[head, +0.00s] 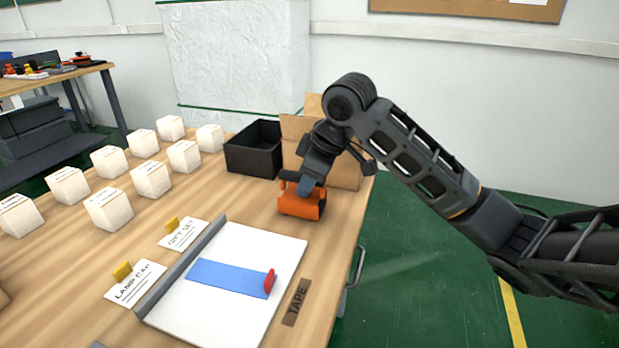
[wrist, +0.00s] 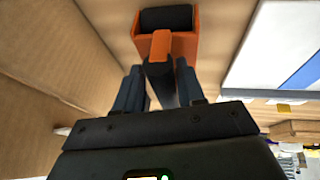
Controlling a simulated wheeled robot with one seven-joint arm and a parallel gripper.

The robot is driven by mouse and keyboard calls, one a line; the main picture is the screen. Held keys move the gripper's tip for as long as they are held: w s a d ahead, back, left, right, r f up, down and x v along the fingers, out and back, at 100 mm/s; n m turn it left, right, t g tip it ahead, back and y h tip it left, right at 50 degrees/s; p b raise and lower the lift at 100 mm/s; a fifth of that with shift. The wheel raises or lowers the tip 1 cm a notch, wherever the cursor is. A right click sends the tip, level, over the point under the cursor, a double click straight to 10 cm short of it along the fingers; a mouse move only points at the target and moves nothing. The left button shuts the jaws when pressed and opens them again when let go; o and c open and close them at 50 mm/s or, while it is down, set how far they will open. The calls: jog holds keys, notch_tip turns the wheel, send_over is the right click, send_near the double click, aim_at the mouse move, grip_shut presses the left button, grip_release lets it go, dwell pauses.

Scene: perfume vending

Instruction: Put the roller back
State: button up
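An orange holder (head: 302,204) stands near the right edge of the wooden table, beyond the white board. In the wrist view, a dark roller head (wrist: 166,19) lies in the orange holder (wrist: 194,38), with an orange piece (wrist: 160,46) and a dark handle coming toward me. My gripper (head: 310,188) is right above the holder and points down at it. In the wrist view, the fingers of my gripper (wrist: 158,76) stand on both sides of the dark handle, very close to it. I cannot tell whether they press on it.
A cardboard box (head: 345,172) stands close behind my gripper, with a black bin (head: 250,160) to its left. The white board (head: 265,245) holds a blue strip (head: 228,278) and a red piece (head: 269,281). Several white boxes (head: 151,179) fill the left side.

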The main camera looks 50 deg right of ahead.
jog(key=p+v, duration=0.1)
jog(key=v, duration=1.1)
jog(key=shift+r+p, duration=0.25)
jog(key=shift+p, duration=0.05)
jog(key=shift+a, duration=0.1)
